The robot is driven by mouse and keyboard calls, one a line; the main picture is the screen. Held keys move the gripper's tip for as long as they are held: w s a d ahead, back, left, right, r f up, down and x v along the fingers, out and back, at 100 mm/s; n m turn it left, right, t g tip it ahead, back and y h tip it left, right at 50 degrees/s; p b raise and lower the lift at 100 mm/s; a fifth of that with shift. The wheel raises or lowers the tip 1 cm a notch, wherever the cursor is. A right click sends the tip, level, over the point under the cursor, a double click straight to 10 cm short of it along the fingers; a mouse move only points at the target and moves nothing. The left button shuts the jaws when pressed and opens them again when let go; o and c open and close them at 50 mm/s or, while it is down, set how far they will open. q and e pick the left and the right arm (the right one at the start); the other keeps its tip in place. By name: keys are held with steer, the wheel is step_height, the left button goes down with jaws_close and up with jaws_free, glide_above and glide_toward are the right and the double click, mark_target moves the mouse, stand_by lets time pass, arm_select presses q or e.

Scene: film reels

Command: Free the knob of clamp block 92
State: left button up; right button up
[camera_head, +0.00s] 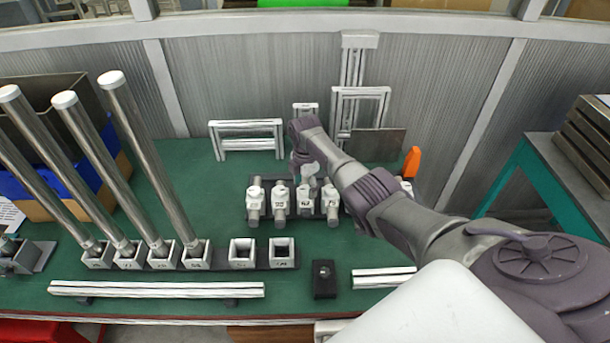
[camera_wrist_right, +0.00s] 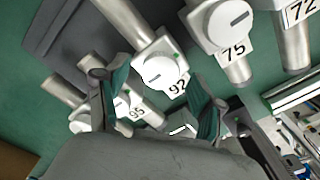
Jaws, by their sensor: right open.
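Clamp block 92 (camera_wrist_right: 166,70) is white, with a round slotted face, a green dot and a steel bar behind it, in the right wrist view. My right gripper (camera_wrist_right: 158,92) is open; its two dark green fingertips lie to either side of the lower part of block 92, and contact cannot be told. Clamp block 95 (camera_wrist_right: 128,108) is partly hidden by the left finger. In the head view my right gripper (camera_head: 304,172) hangs over the back of the row of white blocks (camera_head: 280,198); their numbers are too small to read surely. My left gripper is not in view.
Blocks 75 (camera_wrist_right: 222,28) and 72 (camera_wrist_right: 298,14) stand close by. Tall steel posts (camera_head: 140,150) stand in sockets at the left. A white rail (camera_head: 155,289) and a small black block (camera_head: 324,279) lie at the front. White frames (camera_head: 247,140) stand behind. Some green table top is clear.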

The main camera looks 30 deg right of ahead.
mark_target(305, 189)
step_height(305, 189, up, 12)
steer(key=shift+f, duration=0.2)
stand_by(0.6)
